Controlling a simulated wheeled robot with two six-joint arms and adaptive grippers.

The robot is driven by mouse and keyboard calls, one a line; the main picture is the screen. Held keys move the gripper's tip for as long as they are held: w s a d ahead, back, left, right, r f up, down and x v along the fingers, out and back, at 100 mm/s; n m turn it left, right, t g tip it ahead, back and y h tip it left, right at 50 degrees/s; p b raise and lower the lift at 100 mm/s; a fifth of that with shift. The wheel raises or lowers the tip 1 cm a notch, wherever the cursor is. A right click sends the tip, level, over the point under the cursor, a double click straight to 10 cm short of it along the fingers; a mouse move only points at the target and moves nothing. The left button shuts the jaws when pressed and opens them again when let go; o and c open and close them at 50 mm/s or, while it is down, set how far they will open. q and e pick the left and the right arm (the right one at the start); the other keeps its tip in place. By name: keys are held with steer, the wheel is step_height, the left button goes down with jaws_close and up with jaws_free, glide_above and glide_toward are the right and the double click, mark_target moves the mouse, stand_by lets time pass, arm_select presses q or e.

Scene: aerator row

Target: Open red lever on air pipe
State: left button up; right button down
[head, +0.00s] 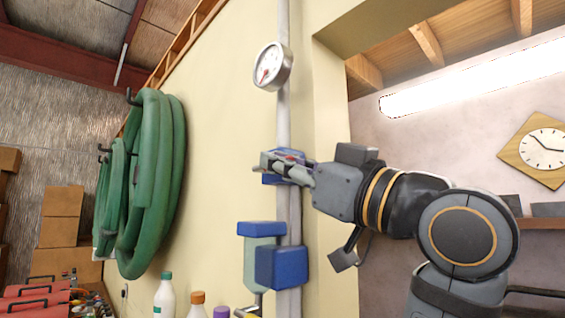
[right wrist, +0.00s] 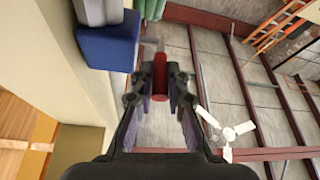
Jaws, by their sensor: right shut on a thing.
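The grey vertical air pipe (head: 284,120) runs up the cream wall in the head view. A blue valve body (head: 270,180) sits on it, partly hidden behind my right gripper (head: 282,166). In the right wrist view the red lever (right wrist: 160,72) stands between the fingertips of my right gripper (right wrist: 160,88), which is shut on it. Only a small bit of red shows in the head view. A blue block (right wrist: 108,44) is beside the fingers, at upper left in the wrist view. My left gripper is not in view.
A round gauge (head: 272,66) is on the pipe above the gripper. A blue and grey unit (head: 281,267) is on the pipe below. Green hoses (head: 150,180) hang on the wall to the left. Bottles (head: 165,298) stand at the bottom. A wall opening lies right of the pipe.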

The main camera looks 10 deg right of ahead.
steer(key=shift+r, duration=0.1)
steer(key=shift+r+g+h+p, duration=0.5)
steer(key=shift+h+p, duration=0.1)
steer(key=shift+p, duration=0.4)
steer(key=g+h+p, duration=0.1)
steer(key=r+g+p, duration=0.1)
steer(key=p, duration=0.1)
steer(key=shift+w+a+r+h, duration=0.15)
steer(key=shift+r+h, duration=0.1)
steer(key=shift+h, duration=0.15)
steer(key=shift+w+r+m+g+h, duration=0.15)
steer(key=shift+m+g+h, duration=0.15)
steer(key=shift+g, duration=0.2)
steer(key=shift+w+a+r+g+h, duration=0.1)
steer(key=shift+a+r+g+h, duration=0.1)
steer(key=shift+g+h, duration=0.3)
steer(key=shift+r+b, duration=0.1)
steer(key=shift+b, duration=0.2)
steer(key=c, duration=1.6)
jaws_free()
